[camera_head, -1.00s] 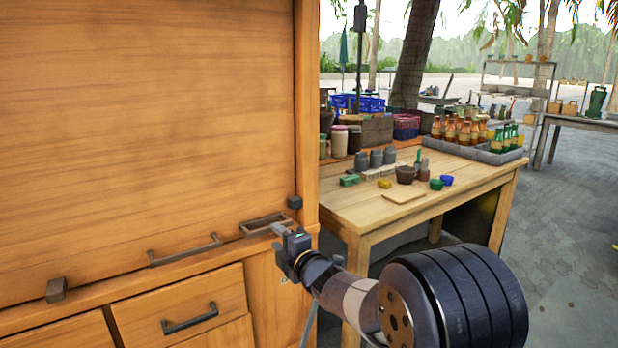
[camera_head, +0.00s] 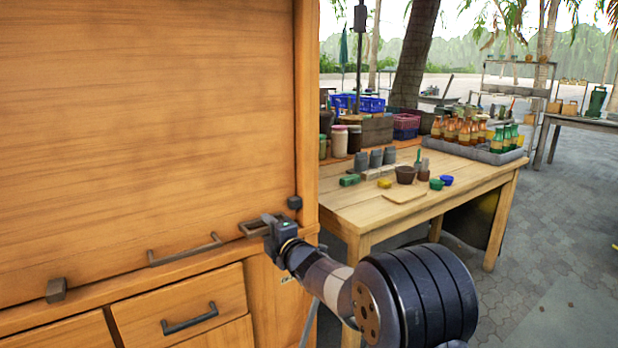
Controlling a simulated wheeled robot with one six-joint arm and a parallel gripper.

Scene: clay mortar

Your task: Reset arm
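My gripper (camera_head: 264,226) is at the lower middle of the head view, at the lower right corner of a large wooden cabinet (camera_head: 150,120). It is in front of a small dark handle-like frame (camera_head: 250,228) on the cabinet's ledge. Its fingers point left towards the cabinet and overlap this frame in the picture. I cannot tell whether they touch it or how far apart they are. My arm reaches in from the lower right.
A drawer with a dark handle (camera_head: 190,318) is below the ledge, and a long bar handle (camera_head: 185,250) is above it. A wooden table (camera_head: 350,210) stands to the right with a cutting board (camera_head: 405,196), bowls and jars. A grey crate (camera_head: 480,150) holds bottles. Paved floor at the right is open.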

